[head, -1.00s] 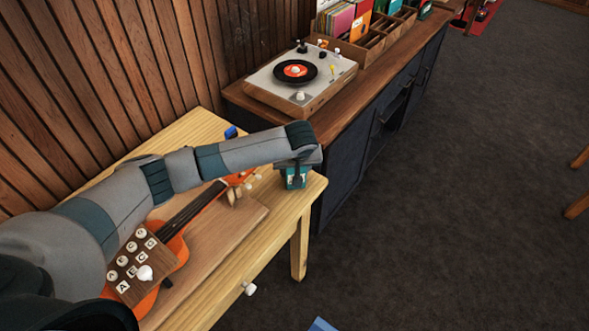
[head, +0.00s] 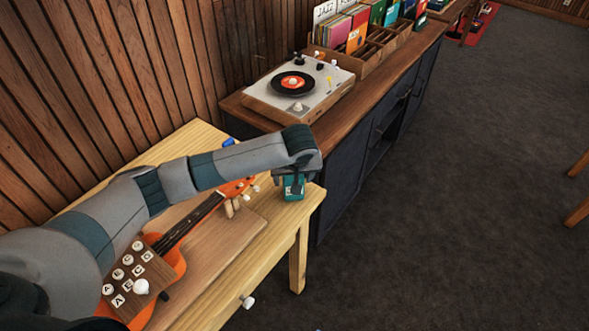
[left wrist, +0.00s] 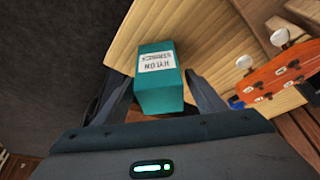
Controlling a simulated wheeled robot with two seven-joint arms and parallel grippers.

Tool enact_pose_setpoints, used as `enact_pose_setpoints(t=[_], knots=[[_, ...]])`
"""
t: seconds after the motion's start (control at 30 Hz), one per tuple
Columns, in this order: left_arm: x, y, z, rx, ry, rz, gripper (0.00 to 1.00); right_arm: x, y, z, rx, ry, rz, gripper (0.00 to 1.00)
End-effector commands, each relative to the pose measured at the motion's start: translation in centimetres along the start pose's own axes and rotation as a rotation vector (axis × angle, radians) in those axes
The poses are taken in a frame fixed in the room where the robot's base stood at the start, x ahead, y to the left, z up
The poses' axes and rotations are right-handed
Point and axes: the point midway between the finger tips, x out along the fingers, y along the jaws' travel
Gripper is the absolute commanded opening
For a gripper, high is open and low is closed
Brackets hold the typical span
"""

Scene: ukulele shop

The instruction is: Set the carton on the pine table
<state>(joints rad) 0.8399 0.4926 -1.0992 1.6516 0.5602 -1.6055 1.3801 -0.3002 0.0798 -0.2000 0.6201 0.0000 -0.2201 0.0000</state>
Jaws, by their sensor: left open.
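The carton is a small teal box (head: 293,188) at the far right corner of the pine table (head: 262,252). In the left wrist view the carton (left wrist: 160,92) shows a white label reading "NYLON STRINGS" and appears to stand on the light wood (left wrist: 195,35). My left gripper (head: 293,178) is over the carton. In the left wrist view its open fingers (left wrist: 160,88) are on either side of the box, with a gap visible at the right finger. The underside of the carton is hidden. My right gripper is not in view.
An orange ukulele (head: 168,262) lies on a wooden board (head: 225,235) on the table, its head close to the carton. A small blue object (head: 229,142) is near the back edge. A dark cabinet with a record player (head: 298,88) stands beyond. Open floor lies to the right.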

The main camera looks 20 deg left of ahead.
Motion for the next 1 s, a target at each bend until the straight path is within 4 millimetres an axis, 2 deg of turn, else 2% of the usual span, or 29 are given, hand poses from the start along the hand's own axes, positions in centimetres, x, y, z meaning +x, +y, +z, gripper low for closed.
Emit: enact_pose_setpoints(t=[0.3, 0.5, 0.67, 1.0], knots=[[-5.6, 0.1, 0.0, 0.000, 0.002, 0.004, 0.64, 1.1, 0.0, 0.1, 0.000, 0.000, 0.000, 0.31], [-7.9, 0.1, 0.0, 0.000, 0.001, 0.002, 0.64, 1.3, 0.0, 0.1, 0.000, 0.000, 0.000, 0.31], [-8.5, 0.0, 0.0, 0.000, 0.000, 0.001, 0.64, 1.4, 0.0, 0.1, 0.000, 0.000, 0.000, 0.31], [-8.6, 0.0, 0.0, 0.000, 0.000, 0.000, 0.64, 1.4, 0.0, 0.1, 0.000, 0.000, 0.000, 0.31]])
